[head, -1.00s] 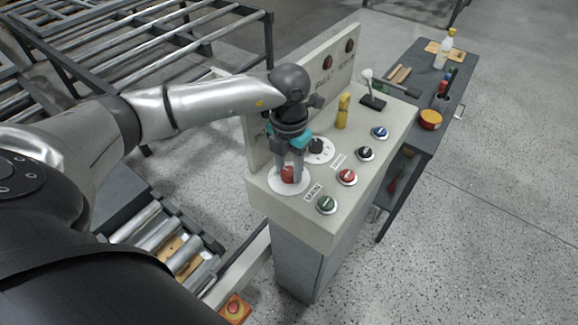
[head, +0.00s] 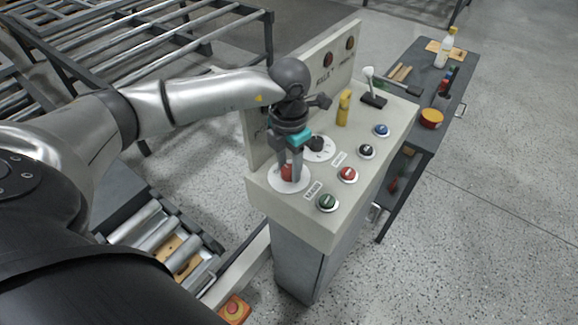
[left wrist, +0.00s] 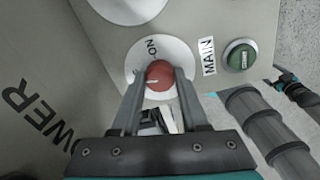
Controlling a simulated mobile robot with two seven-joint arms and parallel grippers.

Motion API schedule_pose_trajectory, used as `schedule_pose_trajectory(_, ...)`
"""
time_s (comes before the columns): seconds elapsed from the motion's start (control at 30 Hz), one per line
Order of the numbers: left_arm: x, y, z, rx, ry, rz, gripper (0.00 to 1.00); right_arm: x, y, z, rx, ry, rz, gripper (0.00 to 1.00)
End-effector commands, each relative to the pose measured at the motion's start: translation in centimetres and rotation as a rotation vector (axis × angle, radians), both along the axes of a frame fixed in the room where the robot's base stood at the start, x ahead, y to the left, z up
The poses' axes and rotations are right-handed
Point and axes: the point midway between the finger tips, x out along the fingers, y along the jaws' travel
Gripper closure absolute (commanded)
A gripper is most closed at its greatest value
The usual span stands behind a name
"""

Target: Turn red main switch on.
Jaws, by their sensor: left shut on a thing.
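The red main switch (head: 287,173) is a round knob on a white dial (head: 282,183) at the near left corner of the control panel's top. My left gripper (head: 292,177) points down over it, shut on the knob. In the left wrist view the red knob (left wrist: 160,75) sits between the two fingertips (left wrist: 159,82). A white pointer line on it points left. The dial shows the word ON above the knob, and the MAIN label (left wrist: 208,57) is to the right. The dial's lower part is hidden by the gripper. My right gripper is not in view.
A black selector (head: 317,144) on a second white dial lies just behind. Green (head: 328,203), red (head: 347,175), black (head: 366,151) and blue (head: 381,131) buttons line the panel's right side. A yellow switch (head: 344,108) and a lever (head: 371,88) stand farther back.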

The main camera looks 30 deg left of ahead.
Motion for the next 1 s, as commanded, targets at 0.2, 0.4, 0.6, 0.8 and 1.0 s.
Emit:
schedule_pose_trajectory(0.2,0.1,0.0,-0.1,0.001,-0.004,-0.203,1.00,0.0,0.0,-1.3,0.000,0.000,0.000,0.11)
schedule_pose_trajectory(0.4,0.1,0.0,-0.1,0.001,-0.005,-0.393,1.00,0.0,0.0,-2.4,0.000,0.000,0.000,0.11)
schedule_pose_trajectory(0.6,0.1,0.0,-0.1,0.001,-0.005,-0.583,1.00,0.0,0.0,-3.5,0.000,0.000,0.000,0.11)
schedule_pose_trajectory(0.8,0.1,0.0,-0.1,0.000,-0.004,-0.773,1.00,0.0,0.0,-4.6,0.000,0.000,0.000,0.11)
schedule_pose_trajectory(1.0,0.1,0.0,-0.1,0.001,-0.005,-0.960,1.00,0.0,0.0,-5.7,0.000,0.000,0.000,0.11)
